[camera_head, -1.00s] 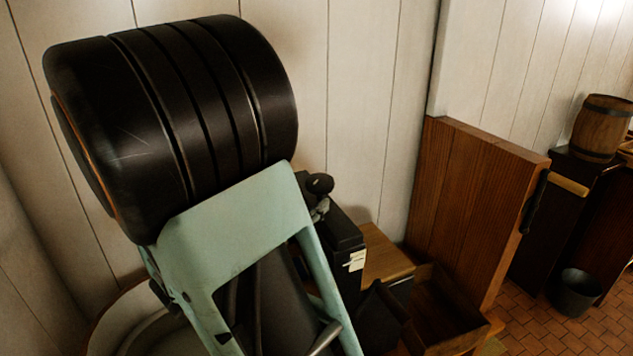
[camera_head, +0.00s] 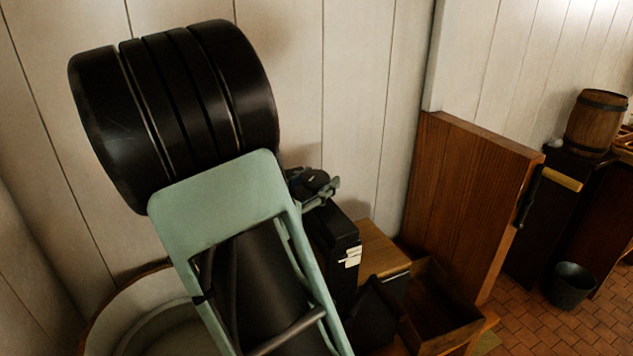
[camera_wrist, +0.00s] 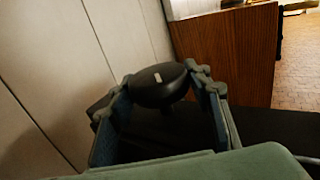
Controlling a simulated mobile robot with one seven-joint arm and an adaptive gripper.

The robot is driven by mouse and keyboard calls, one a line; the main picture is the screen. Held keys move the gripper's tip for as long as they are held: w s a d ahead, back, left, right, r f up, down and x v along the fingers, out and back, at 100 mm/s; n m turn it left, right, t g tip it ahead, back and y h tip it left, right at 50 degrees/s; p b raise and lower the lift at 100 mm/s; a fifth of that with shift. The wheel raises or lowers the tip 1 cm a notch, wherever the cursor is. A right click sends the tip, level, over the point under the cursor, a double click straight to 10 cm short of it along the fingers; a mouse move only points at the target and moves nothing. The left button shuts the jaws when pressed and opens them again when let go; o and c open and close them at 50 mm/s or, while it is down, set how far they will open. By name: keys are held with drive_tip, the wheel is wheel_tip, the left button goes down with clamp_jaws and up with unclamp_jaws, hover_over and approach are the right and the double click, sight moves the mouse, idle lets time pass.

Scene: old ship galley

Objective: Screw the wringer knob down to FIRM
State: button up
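The wringer knob is black and rounded; in the head view the knob (camera_head: 315,179) sits above a black upright housing (camera_head: 337,243). In the wrist view the knob (camera_wrist: 158,86) shows a small pale mark on its top and lies between my fingertips. My gripper (camera_wrist: 160,90) has one finger on each side of the knob, with the tips close to its edges. I cannot tell whether the fingers press on it or stand slightly apart. In the head view my gripper (camera_head: 316,185) is partly hidden behind my arm. No FIRM marking is readable.
A pale card (camera_head: 351,257) is on the housing. A wooden box (camera_head: 441,318) stands right of it, beside a tall wooden panel (camera_head: 465,205). A round tub (camera_head: 125,305) is at lower left. A white plank wall (camera_head: 365,100) rises close behind. A barrel (camera_head: 597,122) and bucket (camera_head: 571,286) are farther right.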

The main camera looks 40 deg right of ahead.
drive_tip(key=c, duration=0.6)
drive_tip(key=shift+m+g+p, duration=0.3)
drive_tip(key=shift+g, duration=0.2)
drive_tip(key=m+g+p, duration=0.1)
drive_tip(key=m+g, duration=0.1)
drive_tip(key=g, duration=0.1)
drive_tip(key=m+g+p, duration=0.2)
drive_tip(key=g, duration=0.1)
drive_tip(key=shift+r+g+h, duration=0.1)
drive_tip(key=shift+g+h, duration=0.2)
drive_tip(key=shift+g, duration=0.1)
drive_tip(key=m+g+y+p, duration=0.1)
drive_tip(key=m+g, duration=0.2)
drive_tip(key=g, duration=0.1)
drive_tip(key=m+g+y+p, duration=0.2)
drive_tip(key=m+g, duration=0.1)
drive_tip(key=g, duration=0.1)
drive_tip(key=shift+s+m+g+y, duration=0.1)
drive_tip(key=shift+m+g+y, duration=0.2)
drive_tip(key=shift+g, duration=0.1)
drive_tip(key=m+g+y+p, duration=0.1)
drive_tip(key=m+g+y, duration=0.1)
drive_tip(key=shift+g, duration=0.3)
drive_tip(key=shift+m+g+y+p, duration=0.6)
drive_tip(key=shift+m+y+p, duration=0.15)
drive_tip(key=shift+y, duration=0.15)
drive_tip(key=shift+s+a+m+g+y+p, duration=0.1)
drive_tip(key=shift+m+g+y+p, duration=0.45)
drive_tip(key=shift+y, duration=0.45)
